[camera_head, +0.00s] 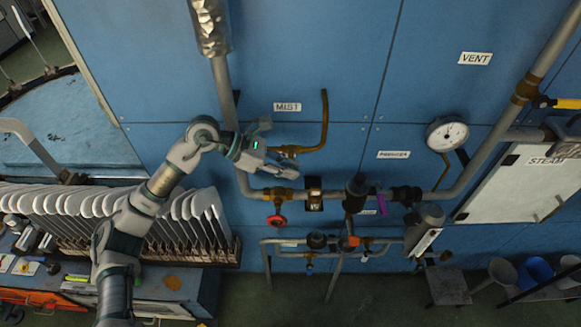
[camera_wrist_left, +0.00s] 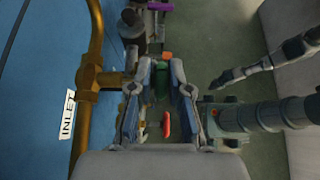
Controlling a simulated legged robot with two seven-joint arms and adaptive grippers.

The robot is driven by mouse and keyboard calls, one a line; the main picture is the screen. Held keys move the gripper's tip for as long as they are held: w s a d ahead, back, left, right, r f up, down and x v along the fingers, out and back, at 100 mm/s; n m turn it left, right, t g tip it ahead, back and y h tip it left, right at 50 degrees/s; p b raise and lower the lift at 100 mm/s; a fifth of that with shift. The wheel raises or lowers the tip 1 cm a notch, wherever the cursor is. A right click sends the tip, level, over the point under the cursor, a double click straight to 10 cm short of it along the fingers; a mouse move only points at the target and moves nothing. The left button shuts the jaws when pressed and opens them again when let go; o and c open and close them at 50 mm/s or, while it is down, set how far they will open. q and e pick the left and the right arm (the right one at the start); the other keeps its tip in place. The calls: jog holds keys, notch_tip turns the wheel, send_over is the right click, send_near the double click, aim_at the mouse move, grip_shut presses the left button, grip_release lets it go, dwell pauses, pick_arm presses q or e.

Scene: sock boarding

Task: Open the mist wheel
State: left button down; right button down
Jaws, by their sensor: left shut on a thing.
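My left gripper (camera_head: 288,150) reaches in from the left below the MIST label (camera_head: 287,106), at the brown pipe (camera_head: 324,118) on the blue wall. In the left wrist view its two fingers (camera_wrist_left: 162,72) are shut on a dark green thing (camera_wrist_left: 162,82), which I take to be the mist wheel. Most of it is hidden between the fingers. A brass fitting (camera_wrist_left: 90,80) on the pipe has a stem running toward the fingers. My right gripper does not show.
A red wheel (camera_head: 277,220) hangs below on the pipework, and its red also shows between the fingers in the wrist view (camera_wrist_left: 167,124). A row of pale boards (camera_head: 110,205) stands at the left.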

pick_arm(q)
jog(key=c, duration=1.1)
grip_release()
jog(key=shift+w+a+f, duration=0.15)
jog(key=shift+a+f, duration=0.05)
jog(key=v, duration=1.2)
jog(key=shift+a, duration=0.3)
jog(key=shift+w, duration=0.1)
